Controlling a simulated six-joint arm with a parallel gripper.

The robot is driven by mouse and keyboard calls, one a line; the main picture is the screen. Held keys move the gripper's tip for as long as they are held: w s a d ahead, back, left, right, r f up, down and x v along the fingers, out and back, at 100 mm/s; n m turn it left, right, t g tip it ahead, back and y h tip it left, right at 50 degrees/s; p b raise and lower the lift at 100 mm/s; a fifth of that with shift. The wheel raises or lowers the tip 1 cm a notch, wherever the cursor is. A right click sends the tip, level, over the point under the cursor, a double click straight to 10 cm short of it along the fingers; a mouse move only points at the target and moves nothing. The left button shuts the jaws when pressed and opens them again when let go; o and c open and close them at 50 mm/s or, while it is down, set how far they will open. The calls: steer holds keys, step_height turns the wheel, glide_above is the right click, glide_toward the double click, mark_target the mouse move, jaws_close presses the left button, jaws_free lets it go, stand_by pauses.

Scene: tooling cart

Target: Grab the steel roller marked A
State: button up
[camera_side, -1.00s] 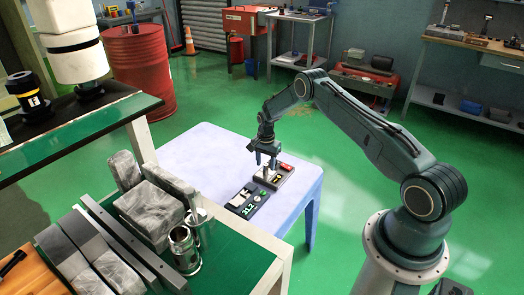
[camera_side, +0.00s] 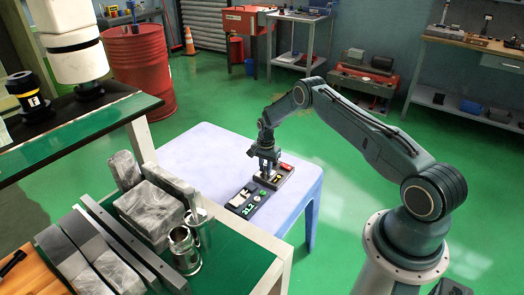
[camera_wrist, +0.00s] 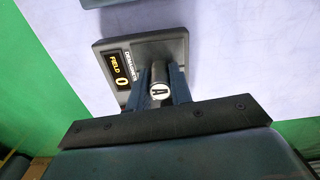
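The steel roller marked A (camera_wrist: 159,90) shows in the wrist view as a small upright cylinder with a white end bearing a black letter A. It stands at the dark demagnetizer unit (camera_wrist: 116,46), whose yellow display reads FIELD 0. My gripper (camera_wrist: 161,88) has one finger on each side of the roller, very close to it. I cannot tell whether both fingers press on it. In the side view my gripper (camera_side: 268,168) points down over the unit on the pale table, and its fingers hide the roller there.
The pale table (camera_side: 195,150) has free room at its left and back. A dark device with a green 21.2 display (camera_side: 247,207) lies in front of the demagnetizer. A green-topped cart (camera_side: 235,255) with metal blocks and a steel cylinder (camera_side: 184,250) stands nearer the camera.

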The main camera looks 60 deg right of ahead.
mark_target(266, 164)
jaws_close()
steer(key=shift+r, duration=0.1)
step_height(266, 164, up, 20)
stand_by(0.6)
stand_by(0.5)
